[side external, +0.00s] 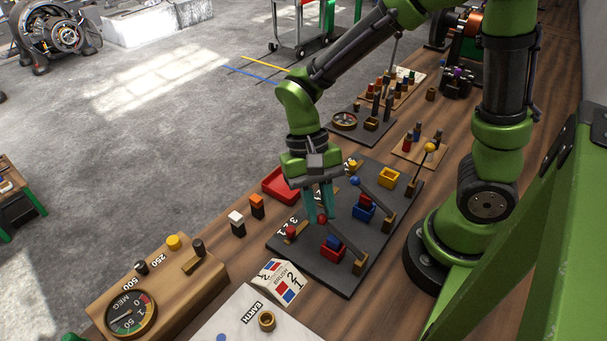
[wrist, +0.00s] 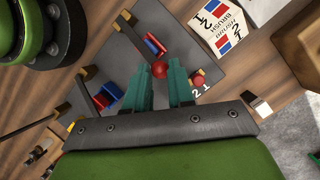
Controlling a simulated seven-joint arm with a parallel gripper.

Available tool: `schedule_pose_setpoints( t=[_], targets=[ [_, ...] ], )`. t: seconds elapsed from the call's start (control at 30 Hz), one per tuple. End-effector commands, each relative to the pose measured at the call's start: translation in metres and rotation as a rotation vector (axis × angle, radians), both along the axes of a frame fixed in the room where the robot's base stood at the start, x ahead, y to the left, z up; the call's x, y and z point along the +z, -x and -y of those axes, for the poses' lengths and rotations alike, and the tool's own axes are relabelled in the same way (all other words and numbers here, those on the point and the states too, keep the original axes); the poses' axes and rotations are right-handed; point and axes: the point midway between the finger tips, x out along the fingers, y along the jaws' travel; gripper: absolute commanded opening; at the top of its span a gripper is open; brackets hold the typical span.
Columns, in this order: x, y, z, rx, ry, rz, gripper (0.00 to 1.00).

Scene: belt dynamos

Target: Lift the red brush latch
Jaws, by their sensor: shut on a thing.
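The red brush latch is a dark lever with a red ball knob (side external: 322,219) on its end, running to a wooden post (side external: 360,263) on a dark board (side external: 302,258). In the wrist view the red knob (wrist: 159,70) is at the teal fingertips. My gripper (side external: 321,207) points down over the board and is shut on the knob; its fingers partly hide it in the side view. Beside the lever is a red holder (side external: 333,252) with a blue block in it. A short red peg (side external: 290,231) stands near the board's left edge.
On the same board, a blue-knobbed lever (side external: 354,181) and a blue holder (side external: 363,213) stand just behind, with a yellow holder (side external: 390,178) beyond. A brush card (side external: 280,281) stands in front. A red tray (side external: 279,186) and meter box (side external: 155,292) lie left.

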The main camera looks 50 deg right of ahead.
Motion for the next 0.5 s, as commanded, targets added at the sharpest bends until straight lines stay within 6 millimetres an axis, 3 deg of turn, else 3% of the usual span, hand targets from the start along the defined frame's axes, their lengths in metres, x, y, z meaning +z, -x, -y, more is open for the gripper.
schedule_pose_setpoints(
  t=[0.5],
  targets=[
    [0.034, 0.048, 0.002, 0.001, 0.008, -0.021, 0.0]
  ],
)
